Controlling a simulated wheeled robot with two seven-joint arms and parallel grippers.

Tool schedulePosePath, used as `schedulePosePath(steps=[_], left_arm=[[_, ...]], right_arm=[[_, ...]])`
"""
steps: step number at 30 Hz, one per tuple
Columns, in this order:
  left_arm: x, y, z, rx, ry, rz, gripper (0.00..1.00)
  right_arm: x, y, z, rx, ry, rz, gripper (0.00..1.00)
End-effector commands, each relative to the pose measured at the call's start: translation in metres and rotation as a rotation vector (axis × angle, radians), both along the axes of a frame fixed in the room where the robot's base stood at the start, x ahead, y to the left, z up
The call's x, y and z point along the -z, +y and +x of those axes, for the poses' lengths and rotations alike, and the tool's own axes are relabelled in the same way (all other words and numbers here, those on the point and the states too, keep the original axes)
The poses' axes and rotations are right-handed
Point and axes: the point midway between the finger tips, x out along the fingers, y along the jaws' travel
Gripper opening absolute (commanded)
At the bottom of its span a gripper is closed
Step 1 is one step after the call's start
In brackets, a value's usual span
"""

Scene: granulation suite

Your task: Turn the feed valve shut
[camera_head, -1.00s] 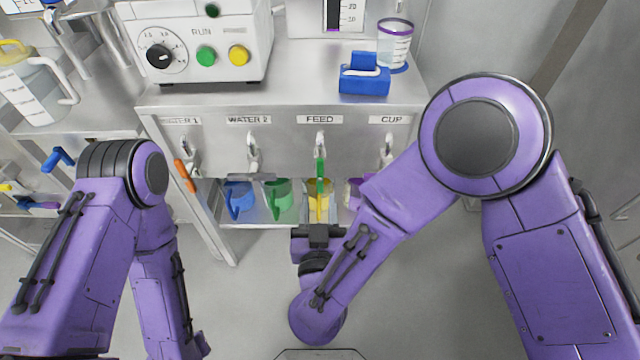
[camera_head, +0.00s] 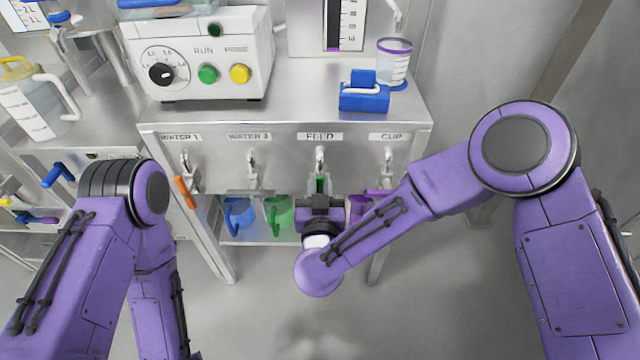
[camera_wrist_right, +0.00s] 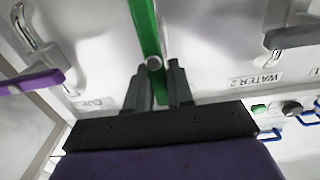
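The feed valve (camera_head: 320,159) sits under the FEED label on the steel front panel. Its green lever (camera_head: 320,183) points down in the head view. In the right wrist view the green lever (camera_wrist_right: 145,28) runs between the two dark fingers of my right gripper (camera_wrist_right: 160,80). The fingers stand close on both sides of it; whether they press on it I cannot tell. In the head view my right gripper (camera_head: 320,199) is just below the lever and hides its lower end. My left arm is in view at the left, but its gripper is not.
Beside the feed valve are the orange WATER 1 lever (camera_head: 185,191), the grey WATER 2 lever (camera_head: 250,193) and the purple CUP lever (camera_wrist_right: 30,82). Blue (camera_head: 239,213) and green (camera_head: 278,213) jugs stand on the shelf below. Open floor lies in front.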

Motion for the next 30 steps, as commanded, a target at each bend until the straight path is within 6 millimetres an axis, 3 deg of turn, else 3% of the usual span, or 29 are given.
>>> schedulePosePath(steps=[14, 30], left_arm=[[-0.003, 0.000, 0.000, 0.000, 0.000, 0.000, 0.00], [-0.006, 0.000, 0.000, 0.000, 0.000, 0.000, 0.00]], right_arm=[[0.000, -0.003, 0.000, -0.001, -0.001, 0.108, 0.00], [0.005, -0.015, 0.000, -0.001, 0.000, 0.590, 0.00]])
